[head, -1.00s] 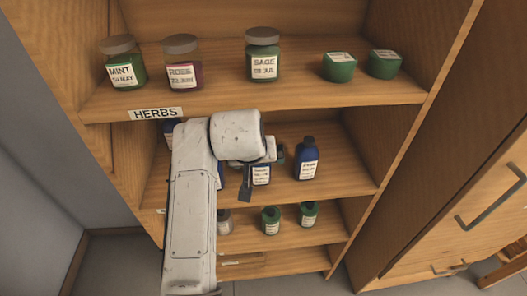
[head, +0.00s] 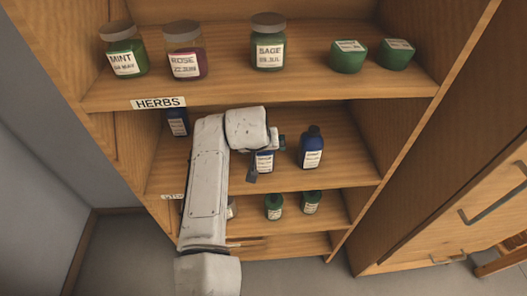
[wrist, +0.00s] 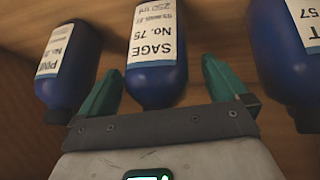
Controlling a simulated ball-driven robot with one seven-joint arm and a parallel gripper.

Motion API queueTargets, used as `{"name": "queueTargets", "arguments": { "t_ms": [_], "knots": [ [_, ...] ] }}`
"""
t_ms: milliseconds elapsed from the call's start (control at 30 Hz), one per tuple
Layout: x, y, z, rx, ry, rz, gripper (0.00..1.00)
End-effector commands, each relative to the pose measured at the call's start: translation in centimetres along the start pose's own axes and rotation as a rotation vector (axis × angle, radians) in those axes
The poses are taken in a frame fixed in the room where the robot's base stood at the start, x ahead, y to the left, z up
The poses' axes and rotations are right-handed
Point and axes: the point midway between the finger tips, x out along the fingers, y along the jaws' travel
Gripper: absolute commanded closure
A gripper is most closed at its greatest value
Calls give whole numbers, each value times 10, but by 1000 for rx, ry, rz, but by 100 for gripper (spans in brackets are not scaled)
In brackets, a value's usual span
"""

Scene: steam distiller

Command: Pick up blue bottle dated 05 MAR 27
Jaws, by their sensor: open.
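Blue bottles stand on the middle shelf (head: 345,175). In the wrist view the middle bottle (wrist: 157,88) has a white label reading SAGE No. 75, 250 ml; the small line with its date is too blurred to read surely. It also shows partly hidden behind my gripper in the head view (head: 265,168). My gripper (head: 267,159) is open, its green fingers on either side of this bottle in the wrist view (wrist: 158,78). I cannot tell if they touch it. A PINE bottle (wrist: 65,90) stands left, and a bottle (wrist: 285,70) with a cut-off label ending 57 stands right.
Another blue bottle (head: 311,152) stands to the right in the head view, and one (head: 177,126) at the far left. The HERBS shelf above holds jars and green pots (head: 348,60). Below are small green-topped jars (head: 274,207). A cabinet (head: 450,190) stands right.

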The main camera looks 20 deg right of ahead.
Motion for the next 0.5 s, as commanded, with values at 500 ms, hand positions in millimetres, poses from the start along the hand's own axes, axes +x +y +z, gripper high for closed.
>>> {"name": "queueTargets", "arguments": {
  "t_ms": [500],
  "knots": [
    [0, 0, 0, 0, 1, 0, 35]
  ]
}}
